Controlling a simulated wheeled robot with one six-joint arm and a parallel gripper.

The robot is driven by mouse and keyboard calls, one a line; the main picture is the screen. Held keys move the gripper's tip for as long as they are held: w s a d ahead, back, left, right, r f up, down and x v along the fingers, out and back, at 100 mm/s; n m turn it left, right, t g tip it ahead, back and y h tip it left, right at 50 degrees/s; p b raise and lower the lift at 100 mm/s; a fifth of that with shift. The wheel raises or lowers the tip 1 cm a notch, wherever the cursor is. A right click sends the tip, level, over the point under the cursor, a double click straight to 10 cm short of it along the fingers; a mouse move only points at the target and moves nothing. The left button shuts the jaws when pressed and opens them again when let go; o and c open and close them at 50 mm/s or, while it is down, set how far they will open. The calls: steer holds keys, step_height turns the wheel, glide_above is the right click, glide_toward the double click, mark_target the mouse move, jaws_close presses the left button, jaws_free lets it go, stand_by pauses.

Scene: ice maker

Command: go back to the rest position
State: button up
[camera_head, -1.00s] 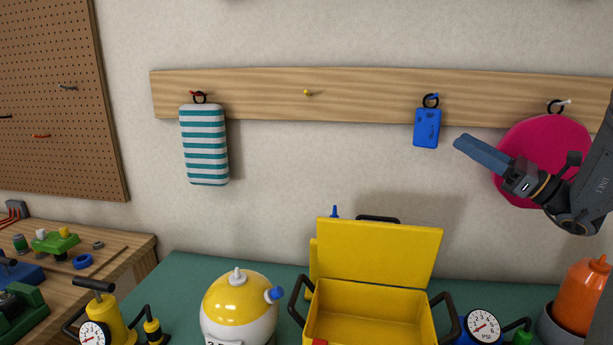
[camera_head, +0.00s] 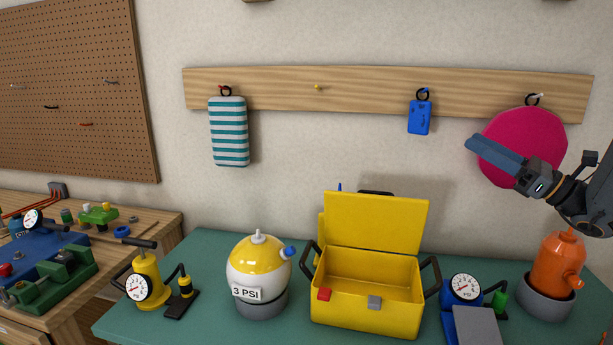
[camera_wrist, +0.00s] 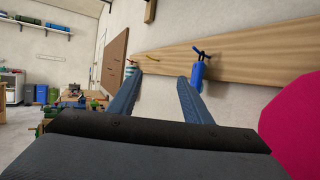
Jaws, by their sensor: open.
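My gripper (camera_head: 496,152) is raised at the right, in front of the wall and partly over the round magenta item (camera_head: 528,132) in the head view. In the wrist view its two blue fingers (camera_wrist: 158,98) are apart, with nothing between them. The blue tag (camera_head: 419,118) hangs on a peg of the wooden rail, left of my gripper; it also shows near the right finger in the wrist view (camera_wrist: 197,72). The fingers appear clear of it.
An open yellow box (camera_head: 368,300) stands on the green table (camera_head: 205,250). Beside it are a yellow-white 3 PSI tank (camera_head: 258,265), a yellow pump (camera_head: 147,275), a blue gauge pump (camera_head: 464,290) and an orange vessel (camera_head: 558,265). A striped item (camera_head: 229,135) hangs on the rail (camera_head: 365,90).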

steer(key=s+a+f+n+g+h, duration=0.2)
steer(key=s+a+f+n+g, duration=0.2)
steer(key=a+f+g, duration=0.5)
steer(key=s+a+f+n+g+h, duration=0.4)
steer(key=a+f, duration=0.4)
steer(key=a, duration=0.5)
steer(key=s+d+f+n+h, duration=0.2)
steer(key=s+f+n+h, duration=0.9)
steer(key=n, duration=0.7)
steer(key=s+f, duration=0.1)
steer(key=s, duration=0.2)
steer(key=shift+s, duration=0.35)
